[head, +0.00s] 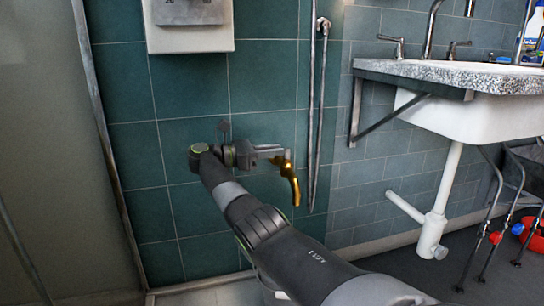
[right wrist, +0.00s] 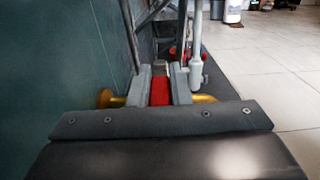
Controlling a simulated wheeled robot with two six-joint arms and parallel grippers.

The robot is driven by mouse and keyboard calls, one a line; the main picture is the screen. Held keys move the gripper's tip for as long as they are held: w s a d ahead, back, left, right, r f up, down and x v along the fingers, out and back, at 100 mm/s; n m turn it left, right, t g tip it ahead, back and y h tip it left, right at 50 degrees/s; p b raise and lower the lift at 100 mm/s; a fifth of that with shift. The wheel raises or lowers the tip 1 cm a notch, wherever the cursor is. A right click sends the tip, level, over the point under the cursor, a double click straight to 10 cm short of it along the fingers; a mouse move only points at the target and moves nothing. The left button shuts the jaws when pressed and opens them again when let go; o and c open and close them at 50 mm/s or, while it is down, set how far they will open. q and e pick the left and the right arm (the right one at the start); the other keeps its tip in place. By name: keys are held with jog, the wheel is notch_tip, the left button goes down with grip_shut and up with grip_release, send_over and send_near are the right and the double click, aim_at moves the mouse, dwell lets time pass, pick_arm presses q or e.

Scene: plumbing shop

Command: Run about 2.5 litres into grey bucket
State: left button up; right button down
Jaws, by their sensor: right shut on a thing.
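A brass tap (head: 291,183) stands out from the teal tiled wall in the head view, its spout pointing down. My right gripper (head: 272,152) is at the top of the tap. In the right wrist view my right gripper (right wrist: 161,88) is shut on a red tap handle (right wrist: 160,92), one grey finger on each side. Brass parts of the tap (right wrist: 110,99) show to both sides of the fingers. The handle is hidden in the head view. I cannot make out any water from the spout. No grey bucket shows in either view. My left gripper is out of view.
A sink with a speckled top (head: 455,75) hangs at the right, with a white drain pipe (head: 436,215) below. A walking-frame-like metal stand (head: 490,215) and a red container (head: 533,232) are on the floor there. Thin pipes (head: 316,120) run down the wall.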

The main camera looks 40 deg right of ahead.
dwell(0.8)
jog(key=c, duration=1.3)
grip_release()
jog(key=shift+c, duration=0.2)
